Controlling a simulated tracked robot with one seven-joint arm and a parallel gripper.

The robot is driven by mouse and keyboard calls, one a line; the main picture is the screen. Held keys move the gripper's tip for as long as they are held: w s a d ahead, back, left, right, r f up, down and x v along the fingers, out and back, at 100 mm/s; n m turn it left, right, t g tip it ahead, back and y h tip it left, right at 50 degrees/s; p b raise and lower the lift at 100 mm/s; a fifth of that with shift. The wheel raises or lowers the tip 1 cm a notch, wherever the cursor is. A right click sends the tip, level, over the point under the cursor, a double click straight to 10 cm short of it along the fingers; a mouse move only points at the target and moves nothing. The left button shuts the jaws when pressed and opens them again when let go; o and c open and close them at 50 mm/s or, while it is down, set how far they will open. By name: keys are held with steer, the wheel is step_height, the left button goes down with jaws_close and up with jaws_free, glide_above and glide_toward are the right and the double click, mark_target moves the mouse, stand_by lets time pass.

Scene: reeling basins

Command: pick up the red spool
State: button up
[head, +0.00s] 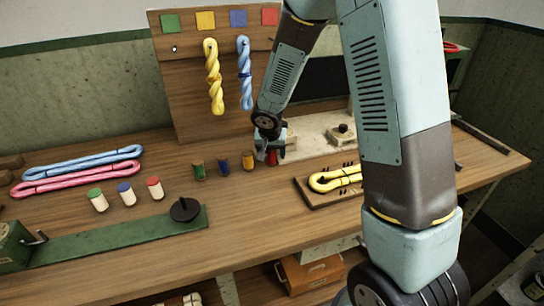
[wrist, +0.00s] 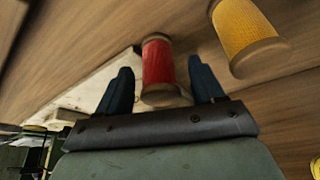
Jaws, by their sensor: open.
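The red spool (wrist: 158,62) shows in the wrist view between the two dark fingers of my gripper (wrist: 160,88). The fingers stand apart, one on each side of it, with a visible gap on both sides. In the head view the red spool (head: 271,158) is partly hidden behind my gripper (head: 268,150), at the right end of a row of spools on the wooden bench.
A yellow spool (wrist: 245,35) stands close by, with blue (head: 221,162) and green (head: 198,169) spools further left. A board with a yellow skein (head: 338,180) lies to the right. A pegboard with hanging skeins (head: 213,76) rises behind.

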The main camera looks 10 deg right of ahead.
steer(key=shift+c, duration=0.2)
steer(key=c, duration=1)
steer(key=shift+r, duration=0.1)
